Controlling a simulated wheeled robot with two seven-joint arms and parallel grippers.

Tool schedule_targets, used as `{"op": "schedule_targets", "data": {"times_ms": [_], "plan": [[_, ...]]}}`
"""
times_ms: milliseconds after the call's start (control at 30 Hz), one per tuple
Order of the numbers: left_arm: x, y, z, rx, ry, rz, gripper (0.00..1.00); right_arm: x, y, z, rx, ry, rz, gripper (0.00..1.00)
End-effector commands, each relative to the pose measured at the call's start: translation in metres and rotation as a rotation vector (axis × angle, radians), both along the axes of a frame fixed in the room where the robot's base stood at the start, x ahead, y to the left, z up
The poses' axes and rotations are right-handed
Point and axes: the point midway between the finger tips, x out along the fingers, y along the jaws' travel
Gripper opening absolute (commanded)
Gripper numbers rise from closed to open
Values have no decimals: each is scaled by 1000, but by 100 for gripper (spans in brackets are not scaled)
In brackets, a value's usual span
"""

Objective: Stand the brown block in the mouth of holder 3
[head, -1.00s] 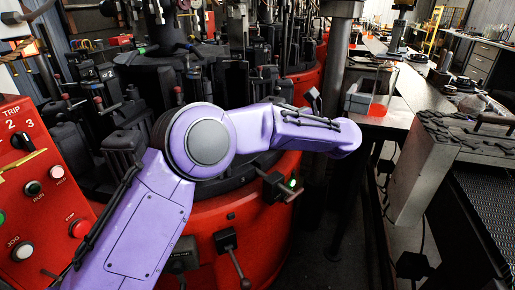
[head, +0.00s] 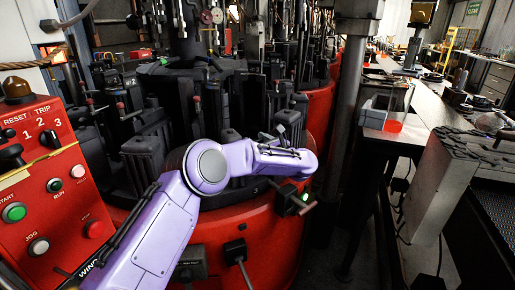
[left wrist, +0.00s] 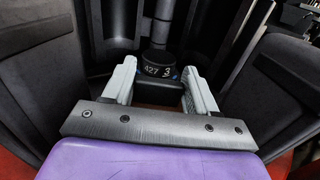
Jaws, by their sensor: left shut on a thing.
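Only a narrow strip of the block is visible between the fingers, above the gripper's dark crossbar. Just beyond the fingertips is a dark round part marked 427 and 3 (left wrist: 158,66), which appears to be holder 3. Its mouth is not clearly seen, and I cannot tell whether the block touches it. In the head view my left arm reaches over the red machine, and the fingers and block cannot be made out. My right gripper is not in view.
Tall dark moulds (head: 147,155) stand around the red rotary machine (head: 262,235), close to my arm. A red control panel (head: 45,190) stands at the left. A grey post (head: 350,130) and a bench (head: 440,112) are at the right.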

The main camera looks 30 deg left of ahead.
Motion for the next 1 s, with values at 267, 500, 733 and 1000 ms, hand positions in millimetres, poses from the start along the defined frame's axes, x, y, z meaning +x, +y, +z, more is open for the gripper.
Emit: {"op": "schedule_targets", "data": {"times_ms": [267, 500, 733, 1000], "plan": [[0, -1, -16, 1, -2, -2, 0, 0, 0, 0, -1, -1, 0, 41], [0, -1, -21, -1, 1, -1, 70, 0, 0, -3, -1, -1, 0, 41], [0, -1, -21, 0, 1, -1, 83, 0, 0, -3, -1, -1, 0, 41], [-5, -22, -18, 1, 1, -6, 83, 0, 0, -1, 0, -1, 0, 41]]}}
